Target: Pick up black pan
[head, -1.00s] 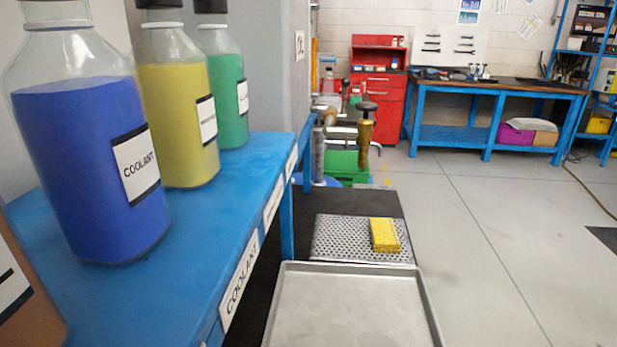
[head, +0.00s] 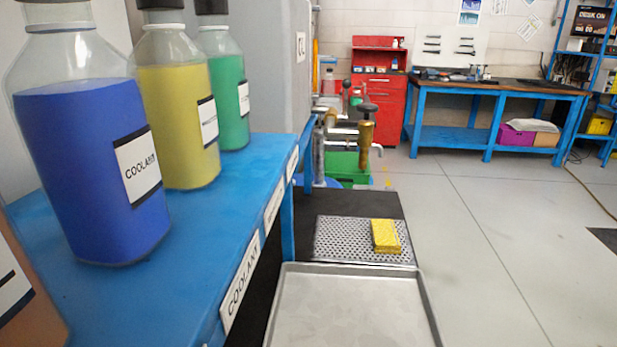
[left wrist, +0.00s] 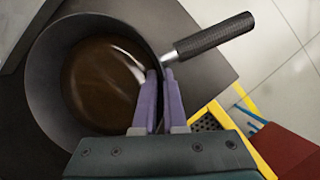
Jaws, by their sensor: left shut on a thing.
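The black pan (left wrist: 48,100) shows in the left wrist view, with dark brown liquid (left wrist: 98,78) inside it. Its black handle (left wrist: 214,36) points to the upper right. My left gripper (left wrist: 160,78) has its two purple fingers closed on the pan's rim, near where the handle joins, one finger on the inner side and one on the outer. Neither the pan nor my grippers show in the head view. I cannot tell whether the pan rests on the dark surface under it. My right gripper is not in view.
A dark surface (left wrist: 205,78) lies beneath the pan, with a yellow-edged frame (left wrist: 225,112) beside it. In the head view, a blue shelf (head: 190,235) with several coolant bottles stands left. A grey tray (head: 350,300) lies low ahead. The floor at right (head: 520,220) is clear.

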